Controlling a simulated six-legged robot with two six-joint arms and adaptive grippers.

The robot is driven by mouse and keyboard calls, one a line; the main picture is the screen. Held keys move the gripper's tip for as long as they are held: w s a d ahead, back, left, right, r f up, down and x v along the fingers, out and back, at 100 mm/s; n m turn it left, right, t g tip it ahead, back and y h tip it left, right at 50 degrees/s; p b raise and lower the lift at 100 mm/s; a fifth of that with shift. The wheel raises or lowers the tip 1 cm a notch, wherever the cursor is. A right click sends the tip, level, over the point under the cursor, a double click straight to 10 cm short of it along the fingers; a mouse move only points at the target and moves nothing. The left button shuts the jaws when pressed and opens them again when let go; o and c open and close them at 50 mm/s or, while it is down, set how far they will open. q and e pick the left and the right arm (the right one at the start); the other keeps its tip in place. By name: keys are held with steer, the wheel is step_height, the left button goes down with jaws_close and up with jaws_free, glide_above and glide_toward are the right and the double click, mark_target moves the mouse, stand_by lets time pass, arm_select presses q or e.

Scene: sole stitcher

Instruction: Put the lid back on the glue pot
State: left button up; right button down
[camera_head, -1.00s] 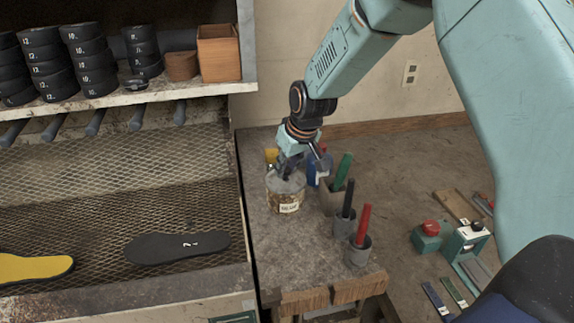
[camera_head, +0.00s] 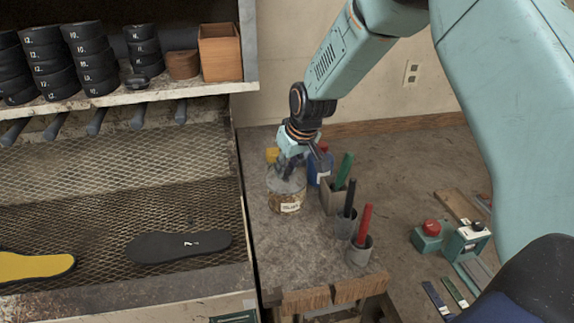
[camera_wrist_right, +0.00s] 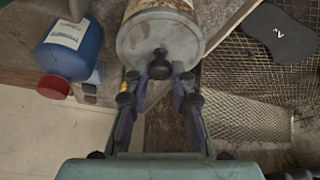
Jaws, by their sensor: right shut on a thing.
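The glue pot (camera_head: 287,205) is a squat round container with a labelled, mottled side, standing on the small side table. Its grey round lid (camera_head: 279,184) is over the pot's mouth, and in the right wrist view the lid (camera_wrist_right: 150,40) lines up with the pot (camera_wrist_right: 196,12). I cannot tell whether a thin gap is left under it. My right gripper (camera_head: 288,172) is above the pot, its fingers (camera_wrist_right: 160,76) shut on the lid's dark knob (camera_wrist_right: 160,62). The fingers hide part of the lid in the head view. My left gripper is not in view.
A blue bottle with a red cap (camera_head: 316,166) stands just behind and right of the pot. Holders with green (camera_head: 344,170), black (camera_head: 349,198) and red (camera_head: 364,222) handles stand to the right. A rack with soles (camera_head: 180,246) is left. The table front (camera_head: 285,255) is clear.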

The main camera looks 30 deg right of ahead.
steer(key=shift+s, duration=0.1)
stand_by(0.3)
steer(key=c, duration=1.1)
jaws_free()
steer(key=shift+o, duration=0.2)
steer(key=o, duration=0.5)
steer(key=shift+r, duration=0.15)
steer(key=shift+r+p, duration=3.35)
steer(key=shift+r, duration=0.1)
